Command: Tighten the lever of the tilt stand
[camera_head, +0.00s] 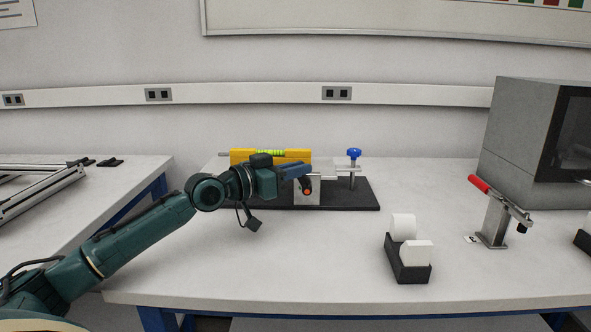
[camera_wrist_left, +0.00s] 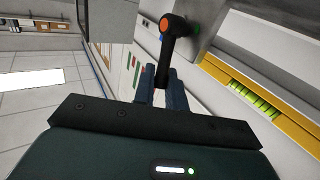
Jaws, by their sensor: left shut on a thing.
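The tilt stand is a black base plate (camera_head: 360,198) on the table, with a yellow spirit level (camera_head: 298,155), a grey metal block and a blue knob (camera_head: 354,153) on a post. The black lever (camera_wrist_left: 177,40) has an orange button at its hub, which also shows in the head view (camera_head: 308,191). My left gripper (camera_head: 303,174) reaches in from the left in front of the stand. In the left wrist view its fingers (camera_wrist_left: 162,78) are shut on the end of the lever. The fingertips' contact is partly hidden. My right gripper is out of view.
A black holder with white rolls (camera_head: 408,254) stands at the front right. A red-handled toggle clamp (camera_head: 495,222) and a grey box-shaped machine (camera_head: 528,130) are further right. Aluminium profiles (camera_head: 35,190) lie on the left table. The front middle of the table is clear.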

